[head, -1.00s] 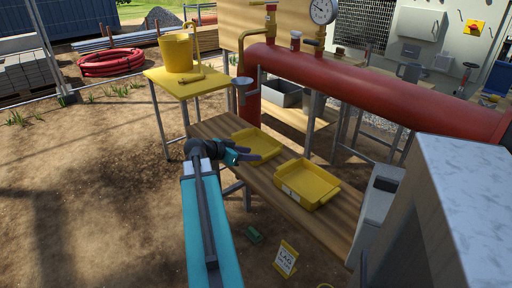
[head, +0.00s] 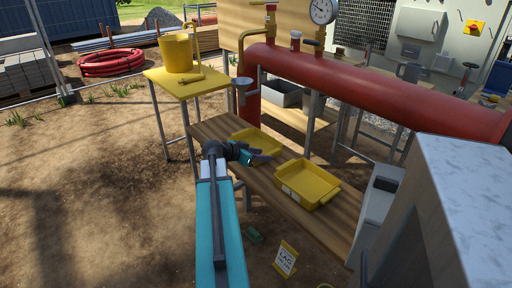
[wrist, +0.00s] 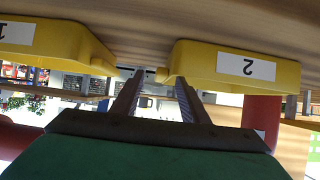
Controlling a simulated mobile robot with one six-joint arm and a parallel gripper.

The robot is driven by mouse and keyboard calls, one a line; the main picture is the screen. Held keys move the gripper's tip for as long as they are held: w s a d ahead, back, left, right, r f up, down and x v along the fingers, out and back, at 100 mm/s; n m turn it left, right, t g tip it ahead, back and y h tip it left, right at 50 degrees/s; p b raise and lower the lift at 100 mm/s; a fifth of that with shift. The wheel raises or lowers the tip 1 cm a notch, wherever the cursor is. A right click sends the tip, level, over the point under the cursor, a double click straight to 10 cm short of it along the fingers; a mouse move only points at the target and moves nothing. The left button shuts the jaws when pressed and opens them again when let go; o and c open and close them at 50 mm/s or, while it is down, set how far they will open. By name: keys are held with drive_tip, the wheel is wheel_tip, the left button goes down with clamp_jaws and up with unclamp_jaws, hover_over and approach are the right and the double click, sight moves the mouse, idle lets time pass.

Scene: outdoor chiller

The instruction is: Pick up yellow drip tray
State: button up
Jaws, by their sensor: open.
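Two shallow yellow trays stand on the wooden bench. The farther tray (head: 257,136) is partly hidden behind my gripper (head: 263,157); the nearer tray (head: 307,187) lies to the right, with a white label on its front. The wrist view is upside down. It shows a tray labelled 2 (wrist: 238,80) at right and another yellow tray (wrist: 75,45) at left. My gripper's open, empty jaws (wrist: 160,76) point toward the gap between them. I cannot tell which tray is the drip tray.
The wooden bench (head: 341,221) runs under a large red pipe (head: 370,83). A yellow stand (head: 188,83) with a yellow bucket (head: 176,53) is at the back left. A grey cabinet (head: 465,200) is at the right.

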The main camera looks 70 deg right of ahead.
sight(268, 153)
drive_tip(key=shift+x, duration=2.55)
drive_tip(key=shift+w, duration=0.1)
clamp_jaws()
